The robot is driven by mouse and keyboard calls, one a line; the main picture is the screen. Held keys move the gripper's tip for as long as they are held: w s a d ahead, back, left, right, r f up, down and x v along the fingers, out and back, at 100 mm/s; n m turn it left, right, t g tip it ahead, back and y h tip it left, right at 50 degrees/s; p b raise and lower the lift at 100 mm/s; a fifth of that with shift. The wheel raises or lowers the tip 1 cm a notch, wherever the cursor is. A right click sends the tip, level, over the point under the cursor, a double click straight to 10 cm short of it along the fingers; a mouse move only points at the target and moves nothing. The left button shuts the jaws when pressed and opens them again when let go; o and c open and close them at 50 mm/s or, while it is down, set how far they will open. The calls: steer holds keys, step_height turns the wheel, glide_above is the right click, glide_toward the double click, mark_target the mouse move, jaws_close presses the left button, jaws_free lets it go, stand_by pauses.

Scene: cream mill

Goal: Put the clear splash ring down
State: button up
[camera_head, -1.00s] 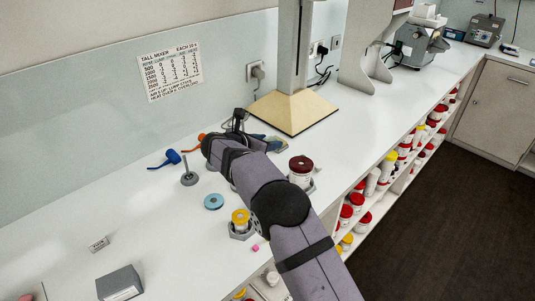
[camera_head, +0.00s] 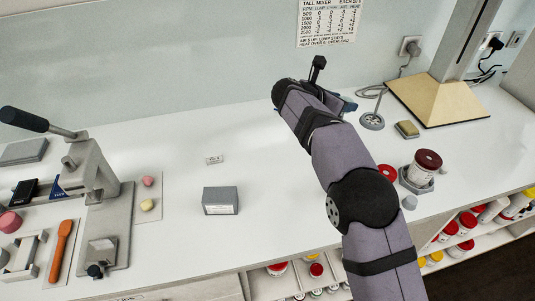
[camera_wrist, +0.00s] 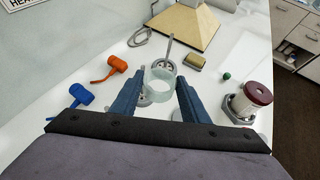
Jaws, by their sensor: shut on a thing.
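The clear splash ring (camera_wrist: 160,87) is a short, see-through, pale greenish cylinder. In the wrist view it sits between the two blue fingers of my gripper (camera_wrist: 160,77), which are shut on it. White counter and part of a grey round thing show through and below it. In the head view my gripper (camera_head: 348,103) is mostly hidden behind my forearm, with a bit of blue finger showing, and the ring cannot be seen there. I cannot tell how high the ring is above the counter.
A grey stirrer (camera_head: 372,121) with a rod and slotted disc lies just beyond the ring. Orange (camera_wrist: 112,66) and blue (camera_wrist: 78,95) tools lie left in the wrist view. A dark-red-lidded jar (camera_head: 428,162) and tan block (camera_head: 408,129) stand right.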

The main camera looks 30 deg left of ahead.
steer(key=s+a+r+n+y, duration=0.1)
steer(key=s+a+n+y, duration=0.3)
steer(key=s+a, duration=0.9)
steer(key=n+y, duration=0.2)
glide_above(264, 158)
step_height(264, 158, down, 5)
steer(key=shift+f, duration=4.8)
steer(key=shift+f, duration=0.15)
steer(key=o, duration=1)
